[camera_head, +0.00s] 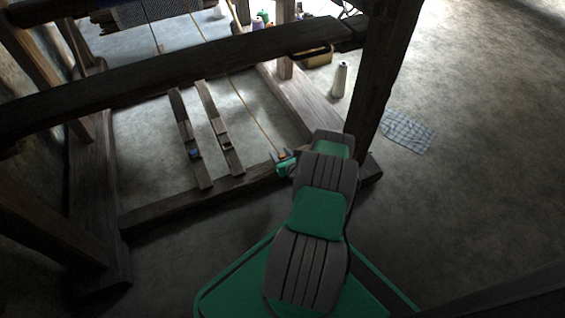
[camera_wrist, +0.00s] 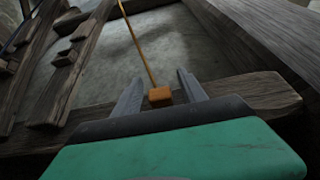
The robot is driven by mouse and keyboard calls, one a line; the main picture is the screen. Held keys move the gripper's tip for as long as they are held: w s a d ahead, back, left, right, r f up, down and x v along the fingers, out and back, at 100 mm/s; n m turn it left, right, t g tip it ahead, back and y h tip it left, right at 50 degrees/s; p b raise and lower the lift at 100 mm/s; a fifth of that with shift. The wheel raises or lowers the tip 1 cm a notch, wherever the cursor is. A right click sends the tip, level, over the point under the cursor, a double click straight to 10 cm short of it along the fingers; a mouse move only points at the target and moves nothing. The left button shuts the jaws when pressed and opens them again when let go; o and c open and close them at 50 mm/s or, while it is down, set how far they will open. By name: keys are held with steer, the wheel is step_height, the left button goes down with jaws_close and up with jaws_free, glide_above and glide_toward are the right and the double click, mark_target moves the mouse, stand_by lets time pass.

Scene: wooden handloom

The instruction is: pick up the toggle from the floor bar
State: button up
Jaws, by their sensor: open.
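The toggle (camera_wrist: 160,95) is a small orange-brown block at the end of a taut orange cord. In the wrist view it sits between the two open fingers of my gripper (camera_wrist: 158,90), apart from both as far as I can see. Behind it lies the dark wooden floor bar (camera_wrist: 245,92). In the head view the floor bar (camera_head: 190,206) crosses the loom's front. My gripper (camera_head: 281,160) is at its right part, where the cord (camera_head: 256,120) comes down. The toggle is small there and partly hidden by my gripper.
Two wooden treadles (camera_head: 190,140) (camera_head: 219,130) lie left of my gripper. A dark upright post (camera_head: 385,80) stands close to my arm on the right. A thick beam (camera_head: 180,68) crosses above.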

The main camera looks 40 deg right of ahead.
steer(key=shift+w+d+f, duration=0.1)
steer(key=shift+w, duration=0.2)
jaws_close()
stand_by(0.4)
